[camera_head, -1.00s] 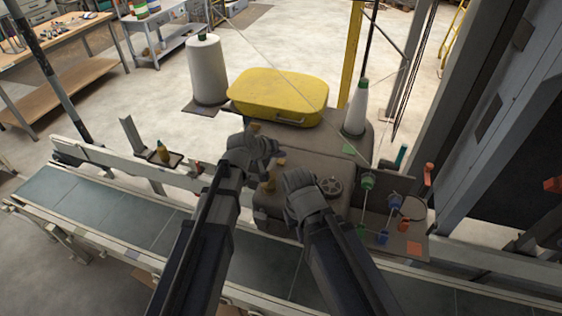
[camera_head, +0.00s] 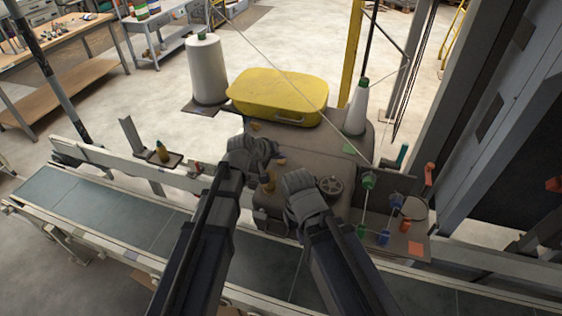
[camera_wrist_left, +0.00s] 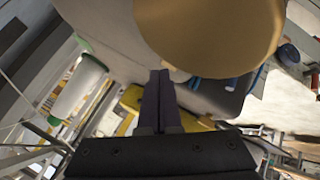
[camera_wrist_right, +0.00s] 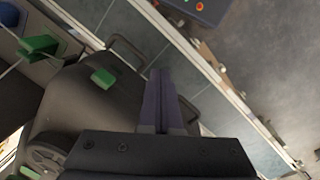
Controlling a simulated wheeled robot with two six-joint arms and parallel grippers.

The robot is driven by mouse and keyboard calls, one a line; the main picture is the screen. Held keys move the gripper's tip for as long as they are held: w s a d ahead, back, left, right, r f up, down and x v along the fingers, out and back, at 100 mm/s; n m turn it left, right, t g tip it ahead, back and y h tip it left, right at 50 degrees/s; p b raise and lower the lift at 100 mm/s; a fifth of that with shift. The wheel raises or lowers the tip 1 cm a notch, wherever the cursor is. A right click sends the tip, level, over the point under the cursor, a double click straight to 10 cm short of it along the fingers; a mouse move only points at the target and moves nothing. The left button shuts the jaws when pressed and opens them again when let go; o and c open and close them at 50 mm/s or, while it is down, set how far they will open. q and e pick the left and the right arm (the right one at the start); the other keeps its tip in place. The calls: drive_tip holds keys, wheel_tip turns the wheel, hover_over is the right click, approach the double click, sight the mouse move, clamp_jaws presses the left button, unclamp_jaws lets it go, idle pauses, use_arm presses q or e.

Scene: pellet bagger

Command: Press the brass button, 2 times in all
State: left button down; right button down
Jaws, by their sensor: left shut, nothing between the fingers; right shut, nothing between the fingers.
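A large round brass face, the brass button (camera_wrist_left: 210,30), fills the top of the left wrist view, close to the camera. In the head view small brass parts (camera_head: 269,182) show on the grey machine housing (camera_head: 310,150) between my grippers; I cannot tell which one is the button. My left gripper (camera_head: 274,150) is shut and empty over the housing. In its wrist view its fingertips (camera_wrist_left: 158,73) appear by the lower left edge of the brass face; contact cannot be told. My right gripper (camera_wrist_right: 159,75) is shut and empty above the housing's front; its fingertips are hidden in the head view.
A yellow lid (camera_head: 275,92) and white thread cones (camera_head: 205,70) (camera_head: 357,108) stand behind. A handwheel (camera_head: 331,187) is beside my right gripper. Thread guides with green and blue parts (camera_head: 369,181) are at right. A conveyor (camera_head: 120,222) runs along the front.

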sight(280, 163)
use_arm(q)
drive_tip(key=shift+f+b, duration=0.35)
drive_tip(key=shift+f, duration=0.1)
idle(0.3)
drive_tip(key=shift+r, duration=0.1)
drive_tip(key=shift+r+p, duration=0.9)
drive_tip(key=shift+p, duration=0.1)
wheel_tip(280, 163, up, 6)
drive_tip(key=p, duration=0.6)
idle(0.5)
